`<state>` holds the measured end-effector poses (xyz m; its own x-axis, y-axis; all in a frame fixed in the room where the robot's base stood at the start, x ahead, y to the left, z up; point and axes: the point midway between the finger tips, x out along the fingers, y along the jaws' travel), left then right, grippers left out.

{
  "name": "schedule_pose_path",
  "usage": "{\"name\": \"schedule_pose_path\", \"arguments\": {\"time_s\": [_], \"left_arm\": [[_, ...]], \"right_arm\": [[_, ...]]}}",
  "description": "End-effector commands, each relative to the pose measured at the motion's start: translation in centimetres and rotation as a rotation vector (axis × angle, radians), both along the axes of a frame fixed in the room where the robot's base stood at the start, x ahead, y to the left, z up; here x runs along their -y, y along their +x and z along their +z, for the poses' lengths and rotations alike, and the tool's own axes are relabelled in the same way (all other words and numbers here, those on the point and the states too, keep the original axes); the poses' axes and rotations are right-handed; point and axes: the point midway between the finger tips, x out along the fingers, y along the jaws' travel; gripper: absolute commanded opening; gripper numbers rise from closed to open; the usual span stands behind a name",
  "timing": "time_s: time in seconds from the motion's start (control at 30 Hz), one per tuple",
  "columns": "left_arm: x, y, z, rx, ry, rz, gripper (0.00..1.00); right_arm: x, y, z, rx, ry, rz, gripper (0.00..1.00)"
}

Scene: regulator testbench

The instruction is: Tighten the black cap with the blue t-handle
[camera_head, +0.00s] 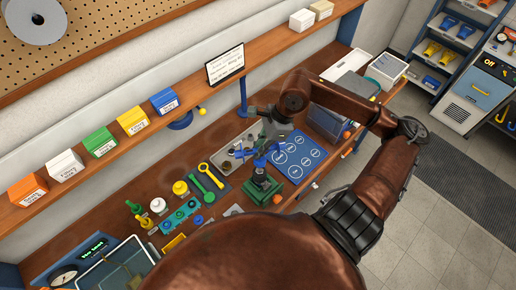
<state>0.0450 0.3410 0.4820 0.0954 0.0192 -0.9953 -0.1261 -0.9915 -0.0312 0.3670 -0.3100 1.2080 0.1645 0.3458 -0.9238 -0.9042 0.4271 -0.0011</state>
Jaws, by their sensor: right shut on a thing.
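My right gripper (267,133) reaches in over the workbench from the right, pointing down. It is shut on the blue t-handle (264,156). The handle stands over a dark fixture on a green base (262,188) in the middle of the bench. A dark part that may be the black cap (261,173) shows just under the handle. The gripper and handle partly cover this spot, so I cannot tell how the cap sits. My left gripper is not in view.
A blue mat with white circles (298,155) lies right of the fixture. A shelf with coloured boxes (132,121) runs behind. My brown arm parts hide the front.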

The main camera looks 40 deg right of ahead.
Motion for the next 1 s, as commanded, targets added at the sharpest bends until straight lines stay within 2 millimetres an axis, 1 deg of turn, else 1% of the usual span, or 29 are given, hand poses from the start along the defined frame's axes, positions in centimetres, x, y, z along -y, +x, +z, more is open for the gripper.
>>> {"name": "schedule_pose_path", "arguments": {"time_s": [0.17,0.5,0.6,0.77,1.0], "left_arm": [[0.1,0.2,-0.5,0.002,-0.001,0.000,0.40],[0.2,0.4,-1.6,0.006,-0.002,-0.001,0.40],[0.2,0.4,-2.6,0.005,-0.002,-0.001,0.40],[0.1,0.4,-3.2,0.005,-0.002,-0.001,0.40],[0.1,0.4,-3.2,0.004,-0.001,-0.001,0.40]], "right_arm": [[0.0,0.0,-1.2,0.000,0.001,0.000,0.00],[0.0,0.0,-4.3,-0.001,0.001,0.003,0.00],[0.0,0.0,-5.1,0.001,-0.001,0.003,0.00],[0.0,0.0,-5.5,0.000,0.000,0.003,0.00],[0.0,0.0,-5.4,0.001,0.001,0.003,0.00]]}}
